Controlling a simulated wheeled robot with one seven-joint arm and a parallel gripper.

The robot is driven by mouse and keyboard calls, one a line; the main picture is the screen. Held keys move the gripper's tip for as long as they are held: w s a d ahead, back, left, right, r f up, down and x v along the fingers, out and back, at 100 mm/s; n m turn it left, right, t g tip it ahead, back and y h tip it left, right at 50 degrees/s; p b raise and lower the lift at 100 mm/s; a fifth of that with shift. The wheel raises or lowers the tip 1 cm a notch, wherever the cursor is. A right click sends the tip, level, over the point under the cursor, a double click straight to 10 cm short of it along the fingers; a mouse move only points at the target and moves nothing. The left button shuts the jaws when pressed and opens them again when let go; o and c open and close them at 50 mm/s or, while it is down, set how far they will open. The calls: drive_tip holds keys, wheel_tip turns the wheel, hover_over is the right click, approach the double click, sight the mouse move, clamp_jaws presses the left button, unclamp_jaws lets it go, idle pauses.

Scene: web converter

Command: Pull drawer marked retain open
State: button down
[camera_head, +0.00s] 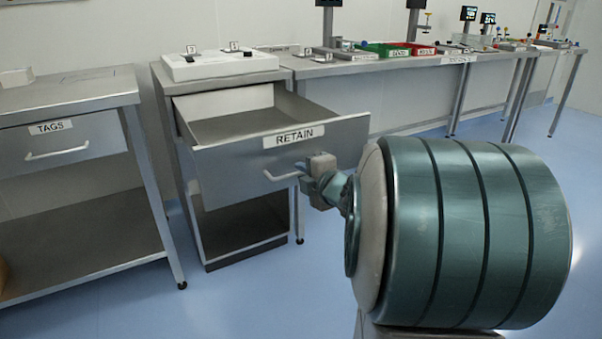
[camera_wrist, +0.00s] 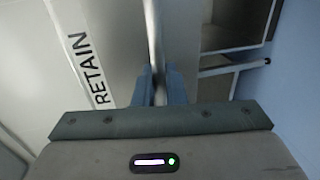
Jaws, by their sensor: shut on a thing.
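The drawer marked RETAIN (camera_head: 230,158) stands well out from its metal cabinet, and its inside looks empty. Its white label (camera_head: 294,135) is on the front, and it also shows sideways in the wrist view (camera_wrist: 85,68). The bar handle (camera_head: 282,177) runs across the drawer front below the label. My gripper (camera_head: 318,168) is at the right part of the handle. In the wrist view the handle (camera_wrist: 153,35) passes between the two fingers of my gripper (camera_wrist: 160,88), which are shut on it. My arm hides part of the drawer's right side in the head view.
A bench with a closed TAGS drawer (camera_head: 60,145) stands at the left. A white device (camera_head: 219,64) sits on top of the cabinet. A long table (camera_head: 330,70) with green and red trays runs to the right. Blue floor (camera_head: 255,300) is clear in front.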

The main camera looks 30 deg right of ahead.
drive_tip(key=shift+s+a, duration=0.1)
drive_tip(key=shift+s, duration=0.1)
drive_tip(key=c, duration=1.6)
unclamp_jaws()
drive_tip(key=shift+c, duration=0.2)
drive_tip(key=p+v, duration=0.4)
drive_tip(key=v, duration=0.9)
drive_tip(key=shift+s, duration=0.4)
drive_tip(key=shift+r, duration=0.15)
